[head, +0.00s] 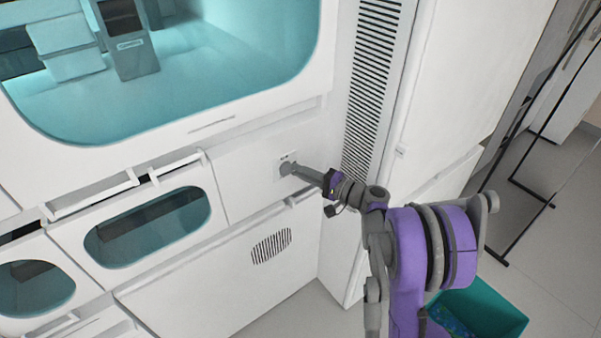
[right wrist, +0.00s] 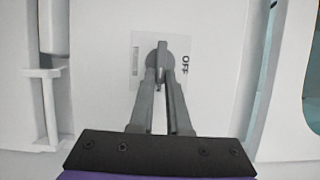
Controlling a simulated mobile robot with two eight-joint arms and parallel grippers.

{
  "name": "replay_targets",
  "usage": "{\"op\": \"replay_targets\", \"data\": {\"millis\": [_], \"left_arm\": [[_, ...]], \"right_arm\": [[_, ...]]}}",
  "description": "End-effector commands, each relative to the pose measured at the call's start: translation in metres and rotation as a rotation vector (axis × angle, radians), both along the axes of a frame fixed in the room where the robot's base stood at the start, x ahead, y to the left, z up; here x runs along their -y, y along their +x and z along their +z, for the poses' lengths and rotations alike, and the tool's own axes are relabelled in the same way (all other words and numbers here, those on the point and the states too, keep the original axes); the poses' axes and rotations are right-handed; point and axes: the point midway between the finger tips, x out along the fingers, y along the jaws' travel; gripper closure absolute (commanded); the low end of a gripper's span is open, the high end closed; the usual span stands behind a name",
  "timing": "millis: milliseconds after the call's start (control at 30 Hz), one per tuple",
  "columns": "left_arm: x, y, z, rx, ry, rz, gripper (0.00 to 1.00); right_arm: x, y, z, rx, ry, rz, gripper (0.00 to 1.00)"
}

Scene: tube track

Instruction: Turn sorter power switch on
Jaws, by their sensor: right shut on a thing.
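The sorter power switch is a grey rotary knob on a light plate (head: 280,167) set in the white front panel. In the right wrist view the knob (right wrist: 178,47) sits on its plate, with the word OFF (right wrist: 186,66) to its right. My right gripper (right wrist: 161,76) is shut on the knob's raised handle, one finger on each side. In the head view my right gripper (head: 290,168) reaches the switch from the right, and its fingertips hide part of the knob. My left gripper is not in view.
The white sorter cabinet (head: 215,270) fills the left side, with teal-lit windows (head: 150,228) and projecting rails. A vented column (head: 372,75) stands right of the switch. A teal bin (head: 495,308) sits on the floor at lower right.

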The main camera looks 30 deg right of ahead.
Motion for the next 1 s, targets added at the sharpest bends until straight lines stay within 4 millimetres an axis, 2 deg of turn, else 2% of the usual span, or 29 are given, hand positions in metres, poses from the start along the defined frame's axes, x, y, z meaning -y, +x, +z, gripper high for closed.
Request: {"op": "replay_targets", "data": {"millis": [300,333,467,500,833,1000], "left_arm": [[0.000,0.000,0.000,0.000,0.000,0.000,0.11],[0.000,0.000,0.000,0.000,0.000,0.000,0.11],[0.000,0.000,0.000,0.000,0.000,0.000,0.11],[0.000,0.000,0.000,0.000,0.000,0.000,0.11],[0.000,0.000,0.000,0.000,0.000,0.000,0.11],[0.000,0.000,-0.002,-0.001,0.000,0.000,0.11]], "right_arm": [[0.000,0.000,0.001,0.000,0.004,-0.001,1.00],[0.000,0.000,0.001,0.000,0.004,-0.001,0.81],[0.000,0.000,0.000,0.000,0.003,-0.001,0.58],[0.000,0.000,0.000,0.000,0.002,0.000,0.55],[0.002,-0.003,0.000,0.000,0.001,-0.001,0.55],[0.013,-0.025,0.000,0.000,0.001,-0.003,0.55]]}}
